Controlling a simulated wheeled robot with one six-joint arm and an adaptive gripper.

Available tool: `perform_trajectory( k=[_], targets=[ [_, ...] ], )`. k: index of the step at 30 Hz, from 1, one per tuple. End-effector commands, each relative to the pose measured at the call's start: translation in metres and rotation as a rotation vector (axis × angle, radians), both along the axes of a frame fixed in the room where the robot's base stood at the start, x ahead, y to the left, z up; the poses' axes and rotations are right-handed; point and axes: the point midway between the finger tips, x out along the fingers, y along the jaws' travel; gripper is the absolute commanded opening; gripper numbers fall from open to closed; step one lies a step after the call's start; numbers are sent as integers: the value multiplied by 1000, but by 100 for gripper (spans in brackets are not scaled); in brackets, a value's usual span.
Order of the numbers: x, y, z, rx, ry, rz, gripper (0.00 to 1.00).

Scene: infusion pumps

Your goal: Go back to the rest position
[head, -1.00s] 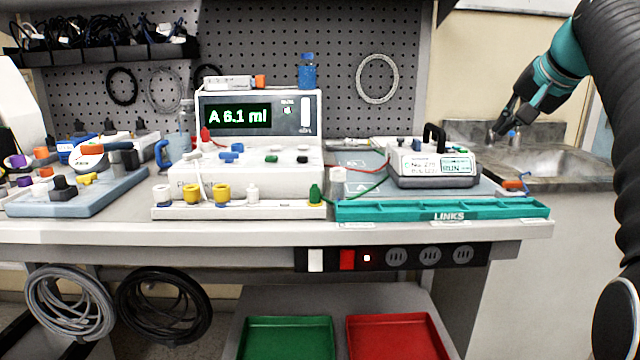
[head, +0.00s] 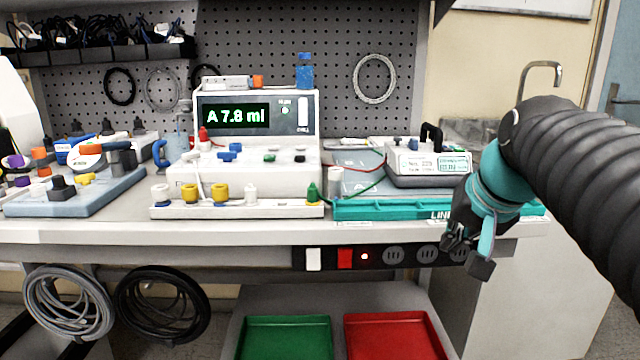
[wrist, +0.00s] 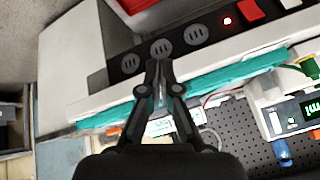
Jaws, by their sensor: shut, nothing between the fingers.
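My gripper (head: 464,252) is in front of the bench's right front edge in the head view, below the teal LINKS tray (head: 400,209), part of which it hides. In the wrist view my gripper (wrist: 158,64) points at the socket strip on the bench front, its fingers together and empty. The white infusion pump (head: 250,178) stands mid-bench, and its display (head: 236,116) reads "A 7.8 ml". A smaller grey-white device (head: 428,165) with a black handle stands behind the teal tray.
The socket strip (head: 393,257) runs along the bench front. A green tray (head: 287,338) and a red tray (head: 392,338) sit on the shelf below. Coiled cables (head: 165,305) hang at lower left. A faucet (head: 541,66) stands at back right. The floor space ahead of the right cabinet is partly hidden by my arm.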

Motion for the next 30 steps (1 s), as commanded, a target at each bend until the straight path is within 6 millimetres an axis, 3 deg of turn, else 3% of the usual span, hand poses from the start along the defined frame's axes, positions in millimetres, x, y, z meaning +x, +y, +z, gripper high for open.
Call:
perform_trajectory(
  k=[1,6,13,18,30],
  targets=[
    [-18,10,-20,-26,13,33,0],
    [-73,31,-86,-116,53,136,0],
    [-127,43,-158,-210,88,251,0],
    [-141,43,-178,-236,97,282,0],
    [-142,43,-180,-237,99,284,0]
  ],
)
